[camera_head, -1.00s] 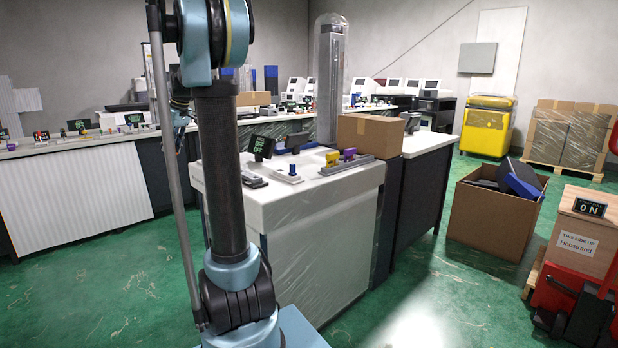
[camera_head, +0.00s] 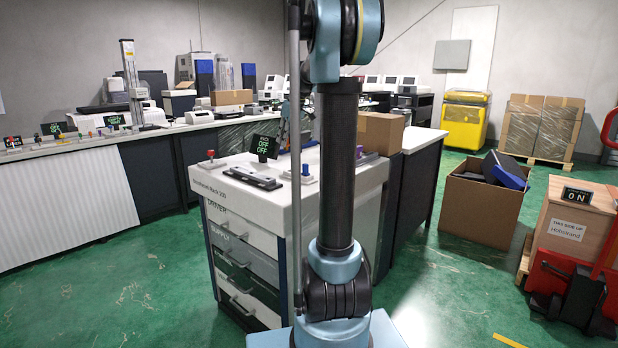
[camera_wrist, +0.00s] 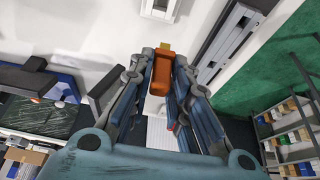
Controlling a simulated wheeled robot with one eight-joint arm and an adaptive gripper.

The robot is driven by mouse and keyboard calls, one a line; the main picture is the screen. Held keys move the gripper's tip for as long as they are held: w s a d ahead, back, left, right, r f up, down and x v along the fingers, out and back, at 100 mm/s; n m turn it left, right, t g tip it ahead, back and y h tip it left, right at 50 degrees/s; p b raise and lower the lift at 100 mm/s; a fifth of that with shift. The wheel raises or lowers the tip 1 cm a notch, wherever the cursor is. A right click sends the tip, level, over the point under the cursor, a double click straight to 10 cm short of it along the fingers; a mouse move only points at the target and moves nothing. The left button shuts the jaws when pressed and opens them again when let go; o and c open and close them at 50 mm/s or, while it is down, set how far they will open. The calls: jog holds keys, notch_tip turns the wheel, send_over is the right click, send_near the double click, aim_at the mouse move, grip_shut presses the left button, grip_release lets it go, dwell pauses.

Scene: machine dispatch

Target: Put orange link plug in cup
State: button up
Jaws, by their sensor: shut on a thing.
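In the wrist view, my gripper (camera_wrist: 162,82) is shut on the orange link plug (camera_wrist: 162,72). The plug is a small orange block with a yellowish end, held between the two fingertips. White surface lies beyond and under it; I cannot tell how far below. In the head view my arm stands in front of the white counter and the gripper itself cannot be made out. I cannot identify a cup in either view.
The white-topped drawer cabinet (camera_head: 215,185) carries a display reading OFF (camera_head: 264,146), a red-knobbed device (camera_head: 211,160) and a cardboard box (camera_head: 381,132). An open carton (camera_head: 484,212) stands on the floor to the right. Green floor (camera_head: 440,290) is clear in front.

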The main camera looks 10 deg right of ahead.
aim_at(288, 170)
jog(key=shift+d, duration=0.85)
jog(key=shift+f, duration=0.1)
jog(key=shift+s+f, duration=0.1)
jog(key=shift+f, duration=4.85)
jog(key=o, duration=0.9)
